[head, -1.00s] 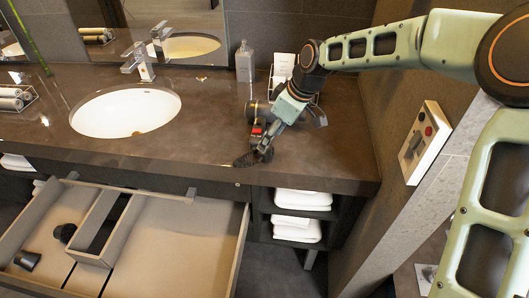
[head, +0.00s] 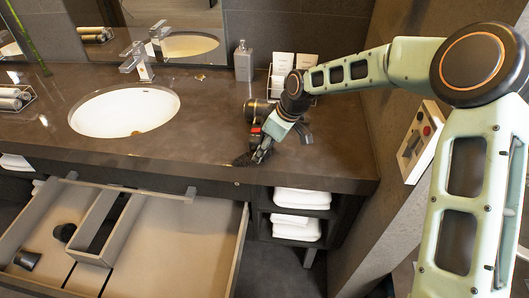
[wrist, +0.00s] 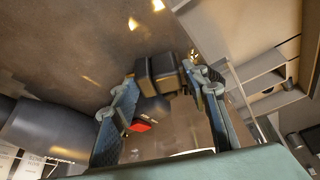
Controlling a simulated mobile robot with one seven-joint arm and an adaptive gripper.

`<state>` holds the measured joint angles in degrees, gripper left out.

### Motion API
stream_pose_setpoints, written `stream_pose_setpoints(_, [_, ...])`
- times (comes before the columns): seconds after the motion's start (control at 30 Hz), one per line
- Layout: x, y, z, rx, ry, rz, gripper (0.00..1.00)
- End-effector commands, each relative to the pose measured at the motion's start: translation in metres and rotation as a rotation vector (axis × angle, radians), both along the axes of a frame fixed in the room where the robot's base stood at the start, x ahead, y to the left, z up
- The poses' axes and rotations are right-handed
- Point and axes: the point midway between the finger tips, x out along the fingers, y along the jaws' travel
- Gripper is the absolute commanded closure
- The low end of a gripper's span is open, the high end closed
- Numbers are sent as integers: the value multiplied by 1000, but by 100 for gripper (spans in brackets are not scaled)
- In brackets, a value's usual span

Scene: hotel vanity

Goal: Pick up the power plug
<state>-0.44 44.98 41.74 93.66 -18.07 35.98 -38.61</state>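A dark, block-shaped piece, which looks like the power plug (wrist: 158,72), lies on the brown counter between the tips of my gripper (wrist: 160,88) in the wrist view. One finger stands on each side of it with narrow gaps, and I cannot tell whether either touches it. In the head view my gripper (head: 256,157) points down at the counter near its front edge. A dark shape that may be the plug (head: 241,160) shows beside the fingertips there, partly hidden. My gripper appears open around it.
A dark hair dryer (head: 256,107) lies just behind my gripper; its barrel (wrist: 45,130) fills the left of the wrist view. A grey bottle (head: 243,62) and card holder (head: 283,72) stand behind. The open drawer (head: 170,245) is below the front edge. The sink (head: 125,112) is left.

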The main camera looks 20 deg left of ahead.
Motion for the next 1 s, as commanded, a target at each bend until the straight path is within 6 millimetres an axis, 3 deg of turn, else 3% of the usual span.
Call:
stream_pose_setpoints(0.03, [0, 0, 0, 0, 0, 0, 66])
stream_pose_setpoints(0.3, [0, 0, 0, 0, 0, 0, 94])
stream_pose_setpoints(0.63, [0, 0, 7, 0, -1, 0, 94])
stream_pose_setpoints(0.83, [1, 0, 33, 1, -4, -2, 94])
stream_pose_setpoints(1.0, [-15, -12, 55, -2, -4, -1, 94])
